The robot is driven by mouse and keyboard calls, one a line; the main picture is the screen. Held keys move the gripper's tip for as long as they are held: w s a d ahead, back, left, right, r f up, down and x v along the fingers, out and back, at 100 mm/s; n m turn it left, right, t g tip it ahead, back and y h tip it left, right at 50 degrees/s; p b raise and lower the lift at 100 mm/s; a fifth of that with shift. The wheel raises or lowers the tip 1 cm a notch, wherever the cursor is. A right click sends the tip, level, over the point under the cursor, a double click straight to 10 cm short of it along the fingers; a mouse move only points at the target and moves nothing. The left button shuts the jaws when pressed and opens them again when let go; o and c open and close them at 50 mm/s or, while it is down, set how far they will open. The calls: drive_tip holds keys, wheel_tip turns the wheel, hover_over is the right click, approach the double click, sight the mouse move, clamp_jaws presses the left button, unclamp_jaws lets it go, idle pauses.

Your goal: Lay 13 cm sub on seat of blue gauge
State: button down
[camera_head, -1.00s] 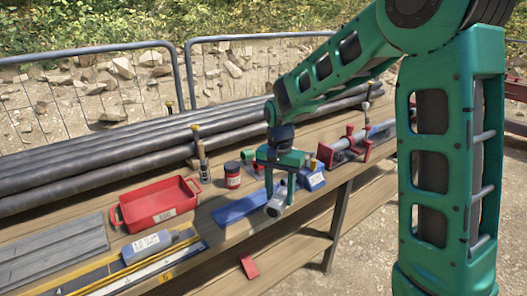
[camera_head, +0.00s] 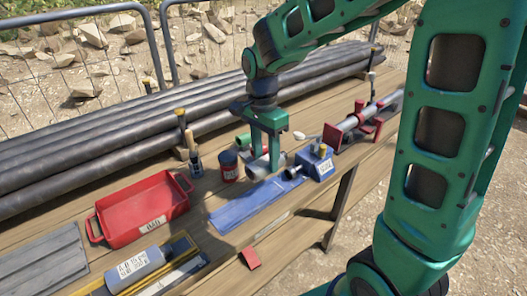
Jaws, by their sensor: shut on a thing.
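My gripper (camera_head: 268,158) points down and is shut on a short grey cylinder, the sub (camera_head: 266,167), which lies roughly level between the fingers. The fingers hide part of it. The sub appears above the bench, near the far right end of a flat blue mat (camera_head: 250,208). A blue block with a white label, which looks like the blue gauge (camera_head: 317,167), stands just right of the gripper. The sub appears apart from it. A short grey tube end shows at the block's left side. The block's seat cannot be made out clearly.
A red tray (camera_head: 140,212), a red-and-dark can (camera_head: 228,166) and a brush-like tool (camera_head: 193,155) stand left of the gripper. A red clamp stand with a pipe (camera_head: 355,127) is at right. Long dark pipes (camera_head: 110,150) line the back.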

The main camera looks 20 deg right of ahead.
drive_tip(key=f, duration=0.6)
drive_tip(key=shift+d+f, duration=0.15)
drive_tip(key=shift+d, duration=0.05)
drive_tip(key=shift+f, duration=0.7)
drive_tip(key=shift+s+a+f, duration=0.1)
drive_tip(key=shift+f, duration=0.35)
idle(0.5)
drive_tip(key=c, duration=0.6)
unclamp_jaws()
drive_tip(key=shift+r, duration=3.55)
